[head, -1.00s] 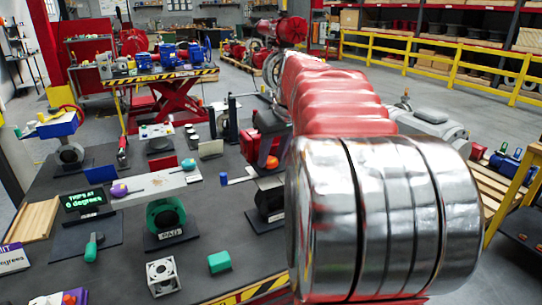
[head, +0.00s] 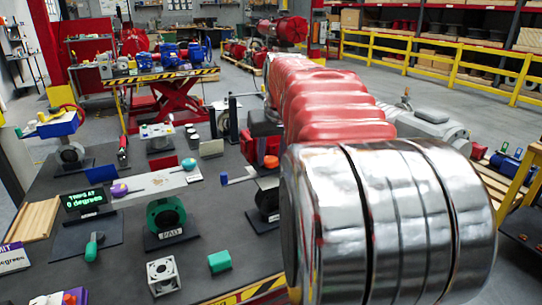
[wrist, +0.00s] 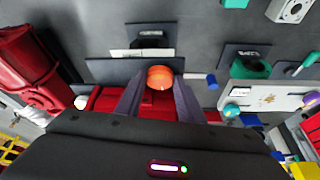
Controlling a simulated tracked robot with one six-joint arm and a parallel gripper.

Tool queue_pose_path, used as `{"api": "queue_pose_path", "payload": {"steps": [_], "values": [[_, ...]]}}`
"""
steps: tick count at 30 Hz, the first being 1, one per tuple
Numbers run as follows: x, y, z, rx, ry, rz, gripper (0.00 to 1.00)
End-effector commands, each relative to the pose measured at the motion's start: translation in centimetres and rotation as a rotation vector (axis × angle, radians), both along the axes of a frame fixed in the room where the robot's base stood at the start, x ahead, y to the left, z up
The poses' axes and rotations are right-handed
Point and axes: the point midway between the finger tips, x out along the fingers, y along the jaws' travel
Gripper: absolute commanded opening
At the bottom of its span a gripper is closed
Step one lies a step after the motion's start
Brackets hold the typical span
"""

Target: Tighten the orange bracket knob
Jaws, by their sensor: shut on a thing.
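The orange knob (wrist: 160,77) sits between the two grey fingers of my gripper (wrist: 158,84) in the wrist view. The fingers close on it from both sides. Behind it stands a dark upright plate (wrist: 110,70), the bracket as far as I can tell. A short bar with a blue end (wrist: 211,81) sticks out to the right, close beside the right finger.
In the head view, a green valve body (head: 166,213), a white cube-like flange (head: 162,275) and a green block (head: 221,261) stand on the dark table. A display (head: 84,200) stands at left. A red boxy item (wrist: 100,100) lies beneath the fingers in the wrist view.

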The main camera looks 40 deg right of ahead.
Motion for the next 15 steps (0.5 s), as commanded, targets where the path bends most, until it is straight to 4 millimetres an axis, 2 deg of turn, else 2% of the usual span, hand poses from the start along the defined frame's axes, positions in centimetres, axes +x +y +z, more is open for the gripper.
{"api": "queue_pose_path", "payload": {"steps": [7,15], "values": [[0.15,0.36,0.0,0.003,0.0,-0.136,0.12],[0.16,0.36,-0.01,0.003,0.001,-0.215,0.12]]}}
